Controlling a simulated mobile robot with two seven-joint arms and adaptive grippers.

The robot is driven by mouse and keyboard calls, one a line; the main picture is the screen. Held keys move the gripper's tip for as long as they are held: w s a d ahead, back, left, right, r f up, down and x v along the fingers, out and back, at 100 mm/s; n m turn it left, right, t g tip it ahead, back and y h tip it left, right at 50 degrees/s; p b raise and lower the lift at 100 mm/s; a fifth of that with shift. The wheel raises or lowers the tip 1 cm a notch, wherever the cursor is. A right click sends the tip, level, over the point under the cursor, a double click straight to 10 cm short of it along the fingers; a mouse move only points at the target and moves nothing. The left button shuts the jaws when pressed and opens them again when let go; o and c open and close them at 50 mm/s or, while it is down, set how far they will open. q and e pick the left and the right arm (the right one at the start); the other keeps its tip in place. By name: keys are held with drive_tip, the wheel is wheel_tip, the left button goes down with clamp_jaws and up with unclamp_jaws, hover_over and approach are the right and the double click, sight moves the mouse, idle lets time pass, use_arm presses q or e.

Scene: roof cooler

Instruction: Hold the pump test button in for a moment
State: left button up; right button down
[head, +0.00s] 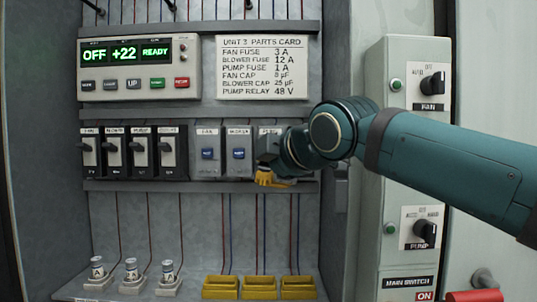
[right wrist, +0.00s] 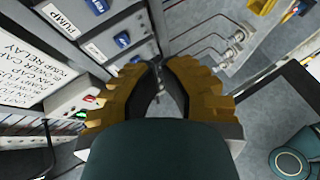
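The relay row in the head view has several grey modules. Blue buttons show on the left one (head: 208,154) and the middle one (head: 239,153). The right module (head: 270,129) is mostly hidden behind my right gripper (head: 270,179), whose yellow fingers point down and left in front of its lower part. The right wrist view shows a module labelled PUMP (right wrist: 66,19) with a blue button (right wrist: 98,5), apart from the fingers (right wrist: 159,72). The fingertips lie close together with a narrow dark gap; nothing is clearly held. My left gripper is out of view.
A control unit (head: 139,67) reads OFF +22 READY, beside a parts card (head: 262,68). Black lever switches (head: 127,150) stand left of the relays. Fuses (head: 131,270) and yellow blocks (head: 258,287) line the bottom. A switch column (head: 398,190) stands at the right.

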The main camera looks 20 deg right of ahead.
drive_tip(key=shift+s, duration=0.2)
drive_tip(key=w+d+p, duration=0.2)
drive_tip(key=w+p, duration=0.2)
drive_tip(key=w, duration=0.4)
drive_tip(key=shift+w+d, duration=0.2)
drive_tip(key=shift+w, duration=0.15)
drive_tip(key=shift+w, duration=0.1)
idle(1.2)
drive_tip(key=shift+w+d+p, duration=0.1)
drive_tip(key=shift+w+p, duration=0.25)
drive_tip(key=shift+w+d, duration=0.15)
drive_tip(key=shift+w, duration=0.25)
idle(2.9)
drive_tip(key=shift+s, duration=0.1)
idle(0.7)
drive_tip(key=shift+s+a, duration=0.25)
drive_tip(key=shift+s, duration=0.45)
